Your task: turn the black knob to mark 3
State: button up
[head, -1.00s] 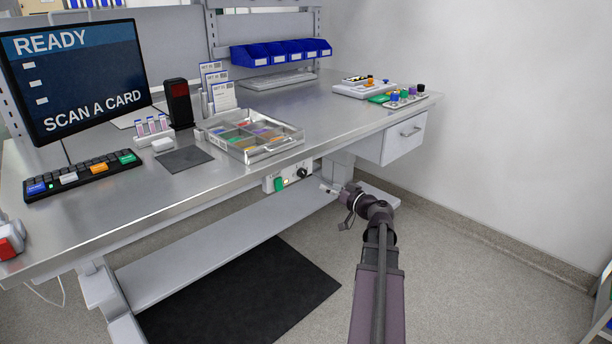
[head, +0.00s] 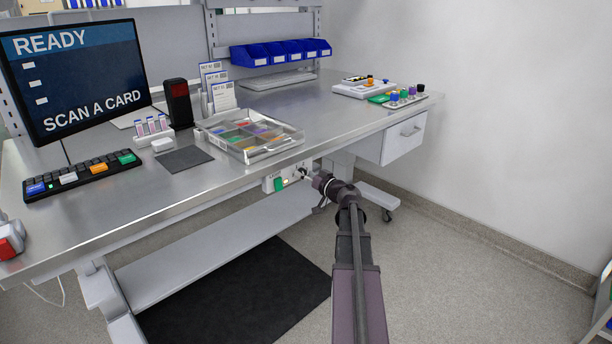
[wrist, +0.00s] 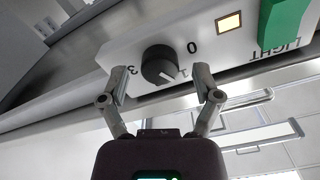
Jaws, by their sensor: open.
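The black knob (wrist: 158,64) sits on a white control box (wrist: 222,50) under the bench's front edge. In the wrist view, which shows the panel upside down, its white pointer line is toward the mark 1 (wrist: 183,74). The mark 3 (wrist: 131,71) is on the left and the mark 0 (wrist: 192,47) on the upper right. My gripper (wrist: 161,82) is open, with one finger on each side of the knob and visible gaps to it. In the head view my gripper (head: 308,177) is at the box's right end and partly hides it.
A green LIGHT switch (wrist: 284,30) and a lit yellow indicator (wrist: 229,22) share the box. The workbench (head: 320,125) overhangs it, with a drawer (head: 405,137) to the right and a lower shelf (head: 220,235) below. The floor to the right is open.

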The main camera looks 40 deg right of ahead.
grip_shut()
jog(key=shift+m, duration=0.4)
jog(key=m, duration=0.5)
jog(key=shift+d, duration=0.1)
jog(key=m, duration=1.2)
jog(key=shift+f+m, duration=0.15)
jog(key=shift+m, duration=0.25)
jog(key=m, duration=0.5)
jog(key=shift+m, duration=0.3)
